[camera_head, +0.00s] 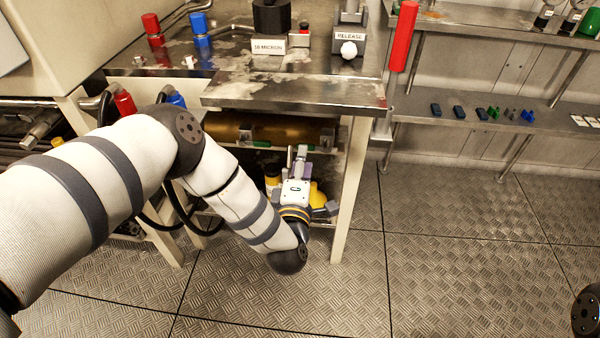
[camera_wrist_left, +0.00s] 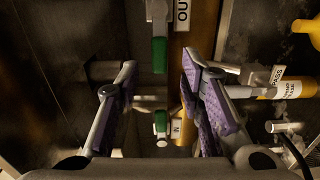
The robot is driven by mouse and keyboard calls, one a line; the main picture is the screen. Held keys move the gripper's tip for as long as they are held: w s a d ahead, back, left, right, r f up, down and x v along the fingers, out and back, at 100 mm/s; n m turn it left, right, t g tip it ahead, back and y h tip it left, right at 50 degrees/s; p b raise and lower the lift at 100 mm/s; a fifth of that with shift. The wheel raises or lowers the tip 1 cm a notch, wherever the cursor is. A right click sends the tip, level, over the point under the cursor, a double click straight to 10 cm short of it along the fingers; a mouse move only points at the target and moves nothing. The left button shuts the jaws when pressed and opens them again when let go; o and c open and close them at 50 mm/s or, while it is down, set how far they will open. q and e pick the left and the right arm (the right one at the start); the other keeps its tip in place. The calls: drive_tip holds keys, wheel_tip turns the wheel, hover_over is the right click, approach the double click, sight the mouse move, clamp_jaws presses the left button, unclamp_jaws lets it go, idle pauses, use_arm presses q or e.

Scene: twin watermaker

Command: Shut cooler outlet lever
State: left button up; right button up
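The left wrist view shows a green lever (camera_wrist_left: 160,55) on a grey valve, beside a label reading OUT (camera_wrist_left: 182,12) on a gold cylinder (camera_wrist_left: 203,30). A second green lever (camera_wrist_left: 161,122) lies lower, by a label (camera_wrist_left: 176,128) that seems to end in N. My left gripper (camera_wrist_left: 159,78) is open, with purple-padded fingers on either side of the gap where the levers show. No contact is visible. In the head view my left gripper (camera_head: 299,160) reaches under the bench, just below the gold cylinder (camera_head: 240,131); the levers there are mostly hidden. My right gripper is not in view.
The bench top (camera_head: 300,92) overhangs the cylinder, and a cream leg (camera_head: 352,180) stands right of my gripper. Yellow parts (camera_head: 318,195) sit beside it. The wrist view shows labelled pipework (camera_wrist_left: 270,90) at right. The floor (camera_head: 450,270) is clear.

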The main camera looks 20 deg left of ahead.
use_arm(q)
drive_tip(key=v, duration=0.6)
drive_tip(key=shift+s, duration=0.35)
drive_tip(key=shift+d, duration=0.1)
drive_tip(key=s+d+f+m+g+h+p, duration=0.35)
drive_tip(key=s+m, duration=0.25)
drive_tip(key=s, duration=0.2)
drive_tip(key=s+d+f+m+g+h+p, duration=0.25)
drive_tip(key=s+m+g, duration=0.25)
drive_tip(key=s, duration=0.3)
drive_tip(key=s+a+r+m+g+p, duration=0.1)
drive_tip(key=s+a+r+m+g, duration=0.1)
drive_tip(key=s, duration=0.7)
drive_tip(key=s+a+r+m+g+p, duration=0.2)
drive_tip(key=s+a+m+g, duration=0.2)
drive_tip(key=s, duration=0.6)
drive_tip(key=s+a+r+m+g+y+p, duration=0.1)
drive_tip(key=s+a+r+m+g+p, duration=0.1)
drive_tip(key=s, duration=0.8)
drive_tip(key=a+m+g, duration=0.1)
drive_tip(key=a+g, duration=0.1)
drive_tip(key=g, duration=0.1)
drive_tip(key=shift+m, duration=0.3)
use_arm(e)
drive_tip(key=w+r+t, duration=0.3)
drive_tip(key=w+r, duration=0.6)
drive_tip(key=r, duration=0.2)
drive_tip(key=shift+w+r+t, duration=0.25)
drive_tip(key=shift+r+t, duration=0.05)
